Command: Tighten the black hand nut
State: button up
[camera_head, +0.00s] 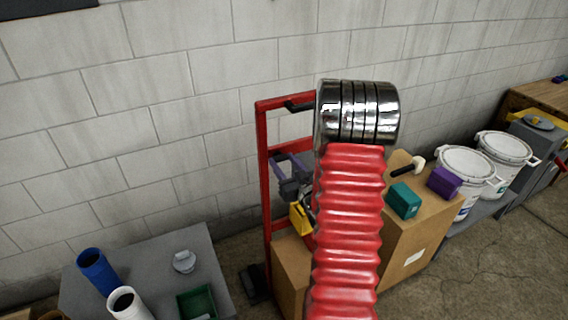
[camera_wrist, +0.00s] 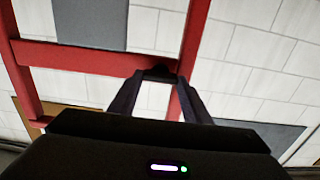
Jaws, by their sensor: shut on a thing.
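My gripper (camera_wrist: 157,78) reaches a red frame (camera_wrist: 90,56) in the wrist view, its two dark fingers coming in from both sides. They are shut on a small black piece at the frame's crossbar, which I take to be the black hand nut (camera_wrist: 160,71). Its thread and seating are not visible. In the head view the red frame is a tall upright hand-truck shape (camera_head: 264,165). My grey-purple gripper (camera_head: 281,163) shows beside its upright, partly behind my red ribbed arm. The nut cannot be made out there.
Cardboard boxes (camera_head: 425,225) stand right of the frame, with a teal block (camera_head: 404,201) and a purple block (camera_head: 444,181) on top. White buckets (camera_head: 467,166) are further right. A grey table (camera_head: 150,255) at lower left holds a blue cup (camera_head: 97,268) and a green bin (camera_head: 197,303).

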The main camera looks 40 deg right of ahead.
jog(key=shift+c, duration=1.3)
jog(key=shift+m, duration=0.4)
jog(key=m, duration=0.8)
jog(key=shift+s+d, duration=0.1)
jog(key=shift+d, duration=0.05)
jog(key=m, duration=0.4)
jog(key=shift+d+f+m, duration=0.1)
jog(key=shift+f+m, duration=0.05)
jog(key=shift+m, duration=0.15)
jog(key=m, duration=0.4)
jog(key=shift+s+f+m, duration=0.1)
jog(key=shift+f+m, duration=0.05)
jog(key=shift+m, duration=0.25)
jog(key=shift+d, duration=0.1)
